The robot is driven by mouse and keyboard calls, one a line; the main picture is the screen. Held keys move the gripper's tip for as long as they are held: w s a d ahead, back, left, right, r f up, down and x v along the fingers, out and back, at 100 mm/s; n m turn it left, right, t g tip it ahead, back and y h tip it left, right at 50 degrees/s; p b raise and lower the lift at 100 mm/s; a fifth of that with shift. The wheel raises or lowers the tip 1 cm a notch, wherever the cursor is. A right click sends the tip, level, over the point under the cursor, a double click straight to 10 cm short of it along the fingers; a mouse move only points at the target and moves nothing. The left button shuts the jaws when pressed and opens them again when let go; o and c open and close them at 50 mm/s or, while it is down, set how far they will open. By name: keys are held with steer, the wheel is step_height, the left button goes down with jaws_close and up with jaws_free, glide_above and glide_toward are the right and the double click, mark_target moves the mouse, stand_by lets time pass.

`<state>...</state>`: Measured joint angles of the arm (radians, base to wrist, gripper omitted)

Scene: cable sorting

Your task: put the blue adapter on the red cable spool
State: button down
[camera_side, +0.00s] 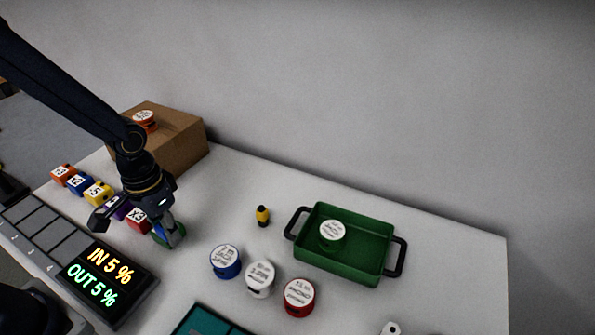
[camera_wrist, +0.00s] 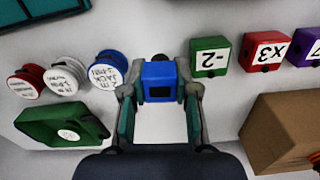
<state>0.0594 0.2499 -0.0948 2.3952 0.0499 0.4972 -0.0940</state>
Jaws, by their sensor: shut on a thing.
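My gripper (camera_side: 167,234) is low over the table on the left in the side view, beside the row of labelled blocks. In the wrist view my gripper (camera_wrist: 160,92) is shut on the blue adapter (camera_wrist: 159,79), which has a dark socket and sits between the two fingertips. In the side view the adapter is mostly hidden by the fingers. The red cable spool (camera_side: 299,299), with a white labelled top, stands on the table in front of the green tray. It also shows at the far left of the wrist view (camera_wrist: 27,82). Nothing is seen on its top.
A blue spool (camera_side: 225,262) and a white spool (camera_side: 259,280) stand between my gripper and the red spool. The green tray (camera_side: 345,267) holds a green spool. A cardboard box (camera_side: 180,145), a yellow-black piece (camera_side: 262,216) and a display panel (camera_side: 110,280) are nearby.

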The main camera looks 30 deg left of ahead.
steer(key=shift+s+d+r, duration=0.15)
steer(key=shift+d+r, duration=0.05)
steer(key=shift+r, duration=0.4)
steer(key=shift+s+d+r, duration=0.1)
steer(key=shift+d+r, duration=0.05)
steer(key=shift+r, duration=0.45)
steer(key=s+d+r+m, duration=0.3)
steer(key=d+m, duration=0.1)
steer(key=d, duration=0.5)
steer(key=s+d+r+m, duration=0.3)
steer(key=d+r+m, duration=0.1)
steer(key=d, duration=0.5)
glide_above(299, 292)
step_height(299, 292, down, 10)
steer(key=shift+r, duration=0.1)
steer(key=shift+f, duration=1.6)
steer(key=shift+f, duration=0.15)
steer(key=c, duration=0.9)
jaws_free()
